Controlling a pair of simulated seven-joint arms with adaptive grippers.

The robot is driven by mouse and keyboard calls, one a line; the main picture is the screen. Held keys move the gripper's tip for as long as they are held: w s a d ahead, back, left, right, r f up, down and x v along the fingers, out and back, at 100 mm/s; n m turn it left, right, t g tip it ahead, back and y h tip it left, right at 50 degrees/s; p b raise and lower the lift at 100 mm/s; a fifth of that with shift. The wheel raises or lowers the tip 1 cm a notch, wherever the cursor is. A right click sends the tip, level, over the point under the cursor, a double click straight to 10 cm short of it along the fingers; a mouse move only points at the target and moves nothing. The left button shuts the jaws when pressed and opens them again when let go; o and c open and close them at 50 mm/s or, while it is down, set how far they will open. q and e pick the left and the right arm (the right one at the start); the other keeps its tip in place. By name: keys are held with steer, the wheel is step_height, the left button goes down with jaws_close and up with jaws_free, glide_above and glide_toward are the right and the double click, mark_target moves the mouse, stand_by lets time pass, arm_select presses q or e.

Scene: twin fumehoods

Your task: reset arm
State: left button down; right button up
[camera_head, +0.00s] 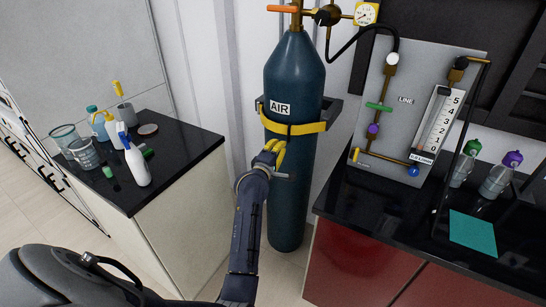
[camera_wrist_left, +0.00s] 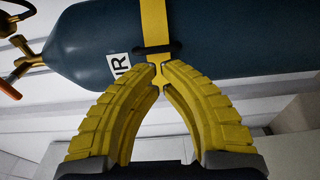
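A blue gas cylinder (camera_head: 291,85) labelled AIR stands upright against the wall, with a yellow strap (camera_head: 311,127) around its middle. My left gripper (camera_head: 276,143) is at the cylinder's front, just below the strap. In the left wrist view the cylinder (camera_wrist_left: 85,45) lies across the top, with the strap (camera_wrist_left: 154,22) crossing it. My left gripper (camera_wrist_left: 158,70) has its two ridged yellow fingers curved together there. Their tips nearly meet around a small yellow end of the strap. My right gripper is not in view.
On the left, a black-topped bench (camera_head: 185,140) holds a white spray bottle (camera_head: 136,160), beakers and other bottles. On the right, a dark counter (camera_head: 370,205) carries a flow panel (camera_head: 410,85), two capped bottles and a teal sheet (camera_head: 472,234). Floor shows between the benches.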

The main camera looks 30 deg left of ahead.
arm_select(q)
steer(key=s, duration=0.8)
steer(key=w+d+f+m+g, duration=0.1)
steer(key=d+f+m+g, duration=0.2)
steer(key=f, duration=0.8)
steer(key=w+d+f+m, duration=0.25)
steer(key=f+m, duration=0.35)
steer(key=f, duration=0.4)
steer(key=s+d+f+m+g+h, duration=0.15)
steer(key=s+f, duration=0.25)
steer(key=f, duration=0.4)
steer(key=s+d+f+m+g, duration=0.2)
steer(key=s+d+f+m, duration=0.15)
steer(key=f, duration=0.45)
steer(key=s+d+f+m+g, duration=0.1)
steer(key=s+f, duration=0.4)
steer(key=f, duration=0.3)
steer(key=s+d+f+m+g, duration=0.1)
steer(key=s+f+m+g, duration=0.15)
steer(key=s+f, duration=0.85)
steer(key=s+d+f+m+g, duration=0.1)
steer(key=s+f+m+g, duration=0.15)
steer(key=s+f, duration=0.85)
steer(key=s+a+f+m+g, duration=0.1)
steer(key=s+g, duration=0.1)
steer(key=s, duration=1.2)
steer(key=s+a+f+m+g, duration=0.2)
steer(key=s, duration=1.3)
steer(key=shift+s+a, duration=0.25)
steer(key=shift+a, duration=0.05)
